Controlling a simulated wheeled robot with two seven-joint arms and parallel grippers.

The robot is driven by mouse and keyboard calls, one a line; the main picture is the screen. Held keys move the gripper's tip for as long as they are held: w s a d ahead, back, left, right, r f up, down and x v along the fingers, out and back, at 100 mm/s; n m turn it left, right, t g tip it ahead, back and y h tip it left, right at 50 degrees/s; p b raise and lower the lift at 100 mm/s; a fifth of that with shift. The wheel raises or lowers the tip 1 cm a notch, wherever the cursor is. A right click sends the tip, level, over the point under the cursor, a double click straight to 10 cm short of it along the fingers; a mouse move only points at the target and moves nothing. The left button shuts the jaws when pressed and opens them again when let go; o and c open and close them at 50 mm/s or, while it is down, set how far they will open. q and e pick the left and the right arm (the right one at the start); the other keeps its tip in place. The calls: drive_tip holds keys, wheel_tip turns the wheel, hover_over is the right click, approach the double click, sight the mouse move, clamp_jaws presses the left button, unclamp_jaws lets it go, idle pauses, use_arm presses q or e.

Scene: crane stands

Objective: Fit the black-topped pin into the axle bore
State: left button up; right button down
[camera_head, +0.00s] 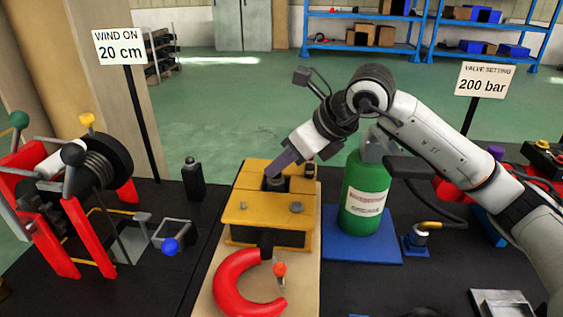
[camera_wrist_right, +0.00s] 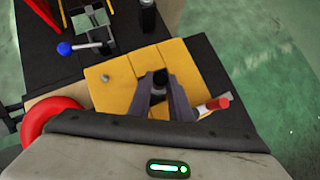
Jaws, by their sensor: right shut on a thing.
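My right gripper (camera_head: 277,178) reaches down from the upper right onto the yellow block (camera_head: 262,213). Its fingers (camera_wrist_right: 160,97) are shut on a dark-topped pin (camera_wrist_right: 160,78), whose dark top shows between them in the right wrist view. The axle bore is hidden under the pin and fingers, and I cannot tell how deep the pin sits. My left gripper is not in view.
A red hook (camera_head: 235,289) lies in front of the block. A dark bottle-like piece (camera_head: 193,179) stands to its left, and a green cylinder (camera_head: 366,192) on a blue base stands to its right. A red-and-black winch (camera_head: 88,172) stands at far left.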

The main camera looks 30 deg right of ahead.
drive_tip(key=shift+f, duration=0.2)
drive_tip(key=c, duration=1.5)
unclamp_jaws()
drive_tip(key=shift+c, duration=0.2)
drive_tip(key=shift+r, duration=0.1)
drive_tip(key=shift+p+v, duration=0.3)
drive_tip(key=shift+v, duration=2.15)
